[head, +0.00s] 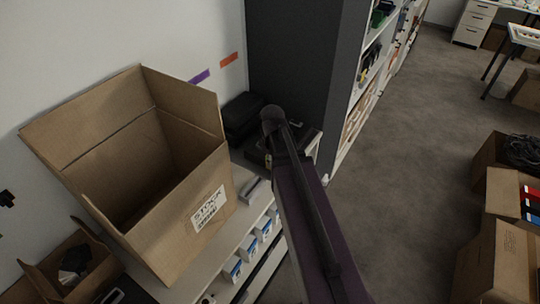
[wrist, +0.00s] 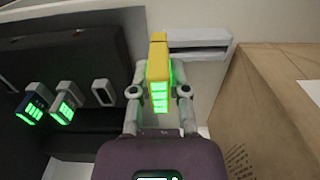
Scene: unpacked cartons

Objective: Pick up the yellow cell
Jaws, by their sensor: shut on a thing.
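The yellow cell (wrist: 157,58) is in the middle of the wrist view, with green lit bars on the face toward the camera. My gripper (wrist: 160,84) is shut on it, one finger on each side. The cell's far side is hidden. It appears above the edge of a black holder (wrist: 85,50), in front of a pale surface; I cannot tell whether it touches anything below. In the head view my arm hides most of the gripper and the cell.
A dark blue cell (wrist: 36,103) and a pale cell (wrist: 67,102) sit in the black holder, left of a pale-rimmed slot (wrist: 104,92). A large open carton (head: 185,215) stands close by on the shelf unit. A grey slotted thing (wrist: 199,40) lies behind the cell.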

